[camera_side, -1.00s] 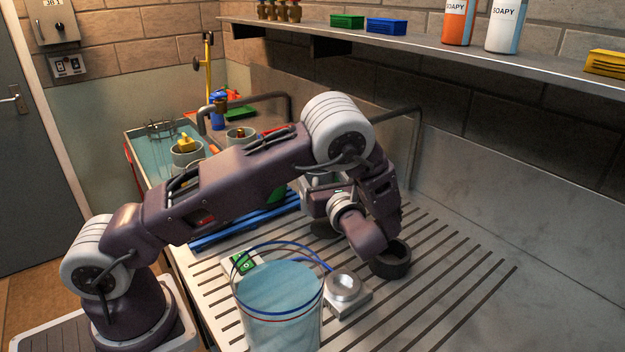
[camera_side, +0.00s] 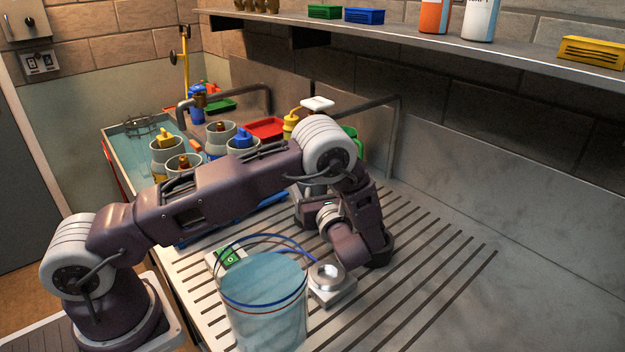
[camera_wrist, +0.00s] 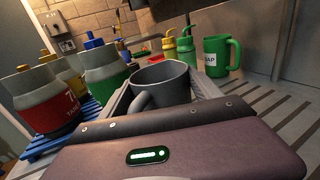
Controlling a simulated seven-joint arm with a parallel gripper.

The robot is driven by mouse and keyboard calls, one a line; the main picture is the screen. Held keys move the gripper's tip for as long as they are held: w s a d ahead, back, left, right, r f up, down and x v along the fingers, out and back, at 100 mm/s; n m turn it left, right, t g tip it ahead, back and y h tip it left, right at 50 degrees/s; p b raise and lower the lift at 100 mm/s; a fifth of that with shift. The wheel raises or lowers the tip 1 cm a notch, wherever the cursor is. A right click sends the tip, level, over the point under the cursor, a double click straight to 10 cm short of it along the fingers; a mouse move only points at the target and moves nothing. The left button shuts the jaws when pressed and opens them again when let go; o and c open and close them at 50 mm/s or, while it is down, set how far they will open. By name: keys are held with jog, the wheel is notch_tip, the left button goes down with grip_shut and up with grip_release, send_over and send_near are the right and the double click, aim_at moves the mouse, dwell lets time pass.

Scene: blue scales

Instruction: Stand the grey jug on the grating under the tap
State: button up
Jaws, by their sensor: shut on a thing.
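The grey jug (camera_wrist: 165,82) is dark, upright and open-topped in the wrist view, with its handle toward the camera. It sits between the fingers of my gripper (camera_wrist: 166,100), which is shut on it. In the side view my gripper (camera_side: 372,258) is low over the slotted grating (camera_side: 430,262) and hides most or all of the jug. A bent grey pipe (camera_side: 385,101), apparently the tap, rises at the back behind my arm; its outlet end is hidden. A second pipe tap (camera_side: 230,92) stands farther left.
A clear bucket (camera_side: 262,310) and a small grey device with a round top (camera_side: 328,282) stand close in front of my gripper. Bottles on a blue rack (camera_wrist: 40,148) are left in the wrist view; a green mug (camera_wrist: 222,55) is behind. The grating's right side is clear.

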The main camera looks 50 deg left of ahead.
jog(key=shift+f, duration=0.55)
jog(key=o, duration=2.1)
